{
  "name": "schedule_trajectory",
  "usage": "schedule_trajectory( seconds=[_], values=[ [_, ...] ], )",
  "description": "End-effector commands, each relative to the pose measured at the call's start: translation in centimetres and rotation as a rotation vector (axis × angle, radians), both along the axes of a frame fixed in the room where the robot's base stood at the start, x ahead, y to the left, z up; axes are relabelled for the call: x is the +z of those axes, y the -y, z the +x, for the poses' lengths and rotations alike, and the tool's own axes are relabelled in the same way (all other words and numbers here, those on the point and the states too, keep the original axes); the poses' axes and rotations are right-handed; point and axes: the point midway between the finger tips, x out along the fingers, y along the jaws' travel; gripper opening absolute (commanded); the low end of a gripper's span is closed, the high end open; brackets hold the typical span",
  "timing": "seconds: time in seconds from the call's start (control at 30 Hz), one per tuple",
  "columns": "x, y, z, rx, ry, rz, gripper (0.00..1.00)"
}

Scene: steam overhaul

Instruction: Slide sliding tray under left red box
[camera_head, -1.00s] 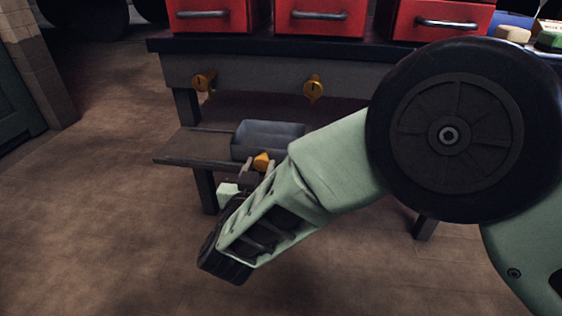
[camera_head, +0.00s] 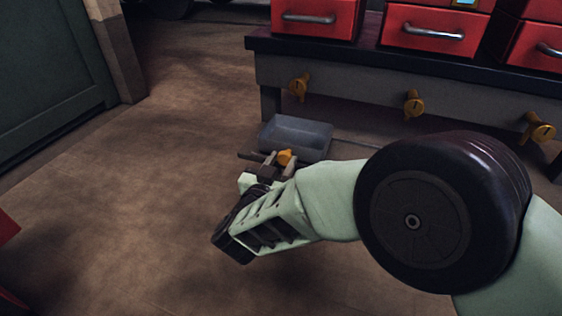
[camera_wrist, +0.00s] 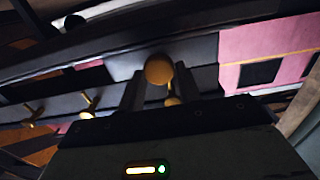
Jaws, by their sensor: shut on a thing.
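The sliding tray (camera_head: 303,130) is a dark grey box with an orange knob (camera_head: 285,157) on its front. In the head view it sits low by the bench's left end, below the left red box (camera_head: 310,19). My gripper (camera_head: 280,162) is shut on the knob. In the wrist view the round gold knob (camera_wrist: 159,69) shows between the two dark fingers. My forearm and fingers hide part of the tray's front and what lies under it.
A workbench (camera_head: 345,93) bears more red boxes (camera_head: 437,25) and has yellow valve-like handles (camera_head: 414,103) along its front. A green door (camera_head: 50,75) stands at the left. The brown floor (camera_head: 130,190) left of my gripper is clear. A red object (camera_head: 8,228) shows at the left edge.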

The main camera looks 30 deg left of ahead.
Motion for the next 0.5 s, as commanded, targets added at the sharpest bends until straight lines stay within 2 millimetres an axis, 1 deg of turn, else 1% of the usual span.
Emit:
schedule_trajectory(
  seconds=[0.03,0.13,0.17,0.2,0.23,0.5],
  values=[
    [-0.03,-0.5,-0.29,0.017,-0.004,0.003,0.0],
    [0.01,-0.55,-0.32,0.019,-0.003,0.004,0.0],
    [0.01,-0.57,-0.34,0.02,-0.003,0.004,0.42],
    [0.02,-0.58,-0.35,0.02,-0.003,0.004,0.53],
    [0.02,-0.56,-0.33,0.019,-0.003,0.004,0.55],
    [0.05,-0.35,-0.26,0.013,-0.002,0.003,0.55]
  ],
)
